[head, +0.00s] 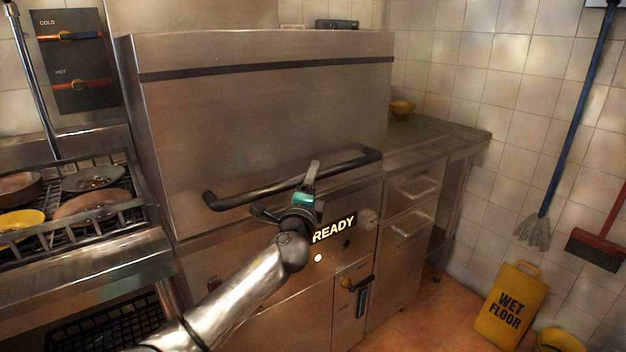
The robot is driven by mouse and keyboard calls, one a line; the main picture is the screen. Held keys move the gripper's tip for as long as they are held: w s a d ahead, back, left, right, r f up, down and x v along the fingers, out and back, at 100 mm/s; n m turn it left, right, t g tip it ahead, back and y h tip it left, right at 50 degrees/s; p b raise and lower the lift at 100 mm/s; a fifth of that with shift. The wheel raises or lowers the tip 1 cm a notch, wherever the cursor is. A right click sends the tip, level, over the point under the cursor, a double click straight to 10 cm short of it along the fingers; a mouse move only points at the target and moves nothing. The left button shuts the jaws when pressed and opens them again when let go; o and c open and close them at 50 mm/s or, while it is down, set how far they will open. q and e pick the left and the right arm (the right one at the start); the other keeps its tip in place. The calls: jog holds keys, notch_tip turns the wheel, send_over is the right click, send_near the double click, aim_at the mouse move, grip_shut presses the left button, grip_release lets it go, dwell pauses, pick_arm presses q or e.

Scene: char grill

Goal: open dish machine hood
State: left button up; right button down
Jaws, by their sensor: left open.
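The dish machine hood (255,110) is a large steel box, and it is down on the machine body. A dark bar handle (345,163) runs across the lower part of its front. My left gripper (287,190) is open at the middle of this handle, with one finger above the bar and one below it. I cannot tell whether the fingers touch the bar. Under the handle, the machine front carries a lit READY sign (333,229). My right gripper is not in view.
On the left, a rack (120,222) holds dirty dishes and pans. A steel side table (440,143) with a yellow bowl (401,107) stands to the right. A yellow wet floor sign (511,305) and a bucket (560,341) stand on the floor at the right.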

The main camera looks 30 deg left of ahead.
pick_arm(q)
jog(key=shift+x, duration=0.8)
jog(key=shift+c, duration=0.3)
grip_shut()
dwell(0.7)
